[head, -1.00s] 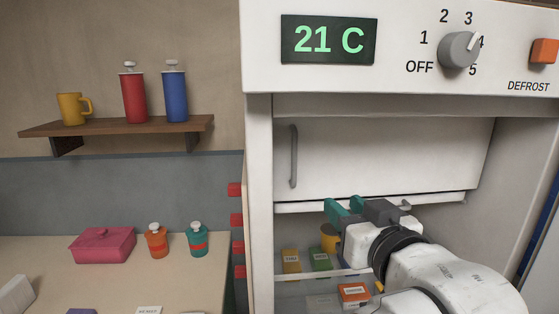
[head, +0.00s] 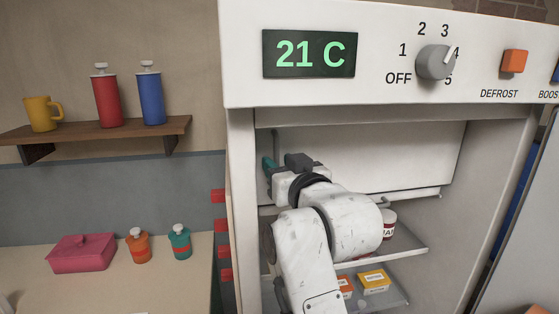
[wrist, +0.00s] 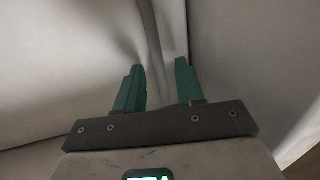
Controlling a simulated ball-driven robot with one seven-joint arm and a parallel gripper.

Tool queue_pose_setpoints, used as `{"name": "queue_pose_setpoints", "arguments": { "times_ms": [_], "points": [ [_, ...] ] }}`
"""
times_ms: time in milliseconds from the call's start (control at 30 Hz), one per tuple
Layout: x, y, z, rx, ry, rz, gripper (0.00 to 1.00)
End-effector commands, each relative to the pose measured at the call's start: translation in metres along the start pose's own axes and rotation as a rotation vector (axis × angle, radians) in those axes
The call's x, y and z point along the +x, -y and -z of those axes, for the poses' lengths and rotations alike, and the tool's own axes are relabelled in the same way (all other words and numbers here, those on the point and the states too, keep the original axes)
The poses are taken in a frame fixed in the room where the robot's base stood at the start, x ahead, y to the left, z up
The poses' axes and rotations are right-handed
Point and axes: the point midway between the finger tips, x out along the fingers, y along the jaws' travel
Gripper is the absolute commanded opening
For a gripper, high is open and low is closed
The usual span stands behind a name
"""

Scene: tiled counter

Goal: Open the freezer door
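The freezer door (head: 390,155) is a white panel in the upper part of the fridge and looks shut. Its grey upright handle (head: 276,143) is near the left edge; its lower part is hidden behind my gripper. My gripper (head: 268,163) is inside the fridge at the handle, with its teal fingers pointing away. In the wrist view, the fingers (wrist: 160,78) are apart, and the handle (wrist: 152,40) runs up between them. Gaps show beside the handle, so the fingers do not look closed on it.
The fridge's side wall (head: 243,190) stands close to the left of my gripper. Below are a shelf (head: 415,250) with a jar (head: 389,224) and a lower shelf with small boxes (head: 373,281). The open fridge door (head: 520,240) stands at the right.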

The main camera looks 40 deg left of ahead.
Motion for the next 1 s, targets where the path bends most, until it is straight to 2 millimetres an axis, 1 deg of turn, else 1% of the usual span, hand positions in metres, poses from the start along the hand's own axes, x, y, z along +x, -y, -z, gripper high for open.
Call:
{"name": "queue_pose_setpoints", "arguments": {
  "times_ms": [133,400,800,1000],
  "points": [
    [0.0057,0.0005,-0.0004,0.001,0.001,0.001,0.38],
    [0.0062,0.0004,-0.0006,0.000,0.000,0.000,0.38],
    [0.0059,0.0003,-0.0006,0.000,0.000,0.000,0.00],
    [0.0059,0.0003,-0.0006,0.000,0.000,0.000,0.00]
  ]
}}
